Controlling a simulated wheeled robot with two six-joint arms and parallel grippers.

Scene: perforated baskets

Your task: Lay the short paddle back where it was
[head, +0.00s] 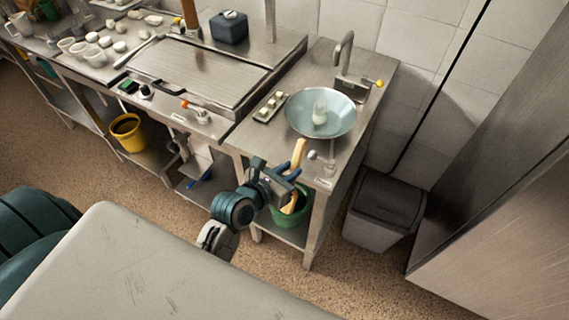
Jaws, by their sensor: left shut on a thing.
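The short paddle (299,151) is a light wooden piece, held steeply tilted in front of the sink counter. My left gripper (290,174) is shut on it around its middle, and the fingers hide that part. The upper end rises above the gripper, against the counter's front edge. The lower end hangs below the gripper, in front of the green bucket. My right gripper is not in view.
A steel counter (384,84) holds a pale blue round basin (297,113) with a whitish object in it, a tap (343,48) and a small tray (262,111). A green bucket (288,221) is below; a grey bin (380,215) stands right. A flat steel cooking surface (190,72) is left.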

